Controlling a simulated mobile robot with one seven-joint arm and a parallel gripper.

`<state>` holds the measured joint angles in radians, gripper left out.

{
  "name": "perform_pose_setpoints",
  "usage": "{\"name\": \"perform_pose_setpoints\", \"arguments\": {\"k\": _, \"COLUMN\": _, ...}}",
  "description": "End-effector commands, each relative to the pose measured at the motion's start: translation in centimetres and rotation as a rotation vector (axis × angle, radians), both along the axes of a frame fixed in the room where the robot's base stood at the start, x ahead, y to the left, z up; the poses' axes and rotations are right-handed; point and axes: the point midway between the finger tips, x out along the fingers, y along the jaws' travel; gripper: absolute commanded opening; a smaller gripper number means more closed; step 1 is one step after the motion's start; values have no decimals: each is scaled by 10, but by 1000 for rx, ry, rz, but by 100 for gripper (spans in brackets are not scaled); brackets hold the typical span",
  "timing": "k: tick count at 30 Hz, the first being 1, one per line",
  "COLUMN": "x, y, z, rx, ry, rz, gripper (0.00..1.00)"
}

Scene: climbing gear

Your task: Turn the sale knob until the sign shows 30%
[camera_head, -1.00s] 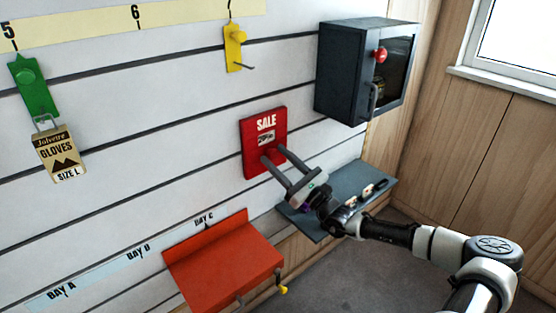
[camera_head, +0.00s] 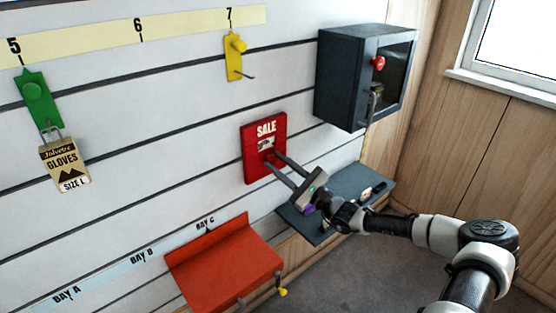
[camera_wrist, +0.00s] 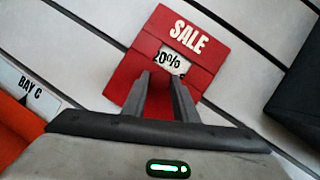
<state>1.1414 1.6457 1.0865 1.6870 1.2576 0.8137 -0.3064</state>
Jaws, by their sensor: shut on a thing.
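The red SALE sign (camera_head: 250,158) hangs on the slatted wall. It also shows in the wrist view (camera_wrist: 203,75), where it appears tilted because my wrist is rolled. Its small window (camera_wrist: 172,61) shows what reads as "20%", cut at its left edge. My gripper (camera_head: 273,160) reaches the lower part of the sign from the right; in the wrist view its two fingers (camera_wrist: 160,88) end just below the window. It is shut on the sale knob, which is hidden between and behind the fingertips.
A dark cabinet (camera_head: 338,78) with a red knob is mounted at the upper right. A grey shelf (camera_head: 318,228) sits below my wrist. An orange shelf (camera_head: 225,270) is at lower left of the sign. Yellow (camera_head: 234,58) and green (camera_head: 36,100) hooks are on the wall; gloves (camera_head: 66,163) hang from the green one.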

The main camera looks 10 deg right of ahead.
Motion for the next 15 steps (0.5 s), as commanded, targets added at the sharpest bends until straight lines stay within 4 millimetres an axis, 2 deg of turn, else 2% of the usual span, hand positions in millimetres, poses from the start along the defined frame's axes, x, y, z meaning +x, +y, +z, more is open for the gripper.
{"name": "perform_pose_setpoints", "arguments": {"k": 15, "x": 1, "y": -2, "z": 5, "rx": -438, "ry": -229, "rz": 1, "gripper": 4}}
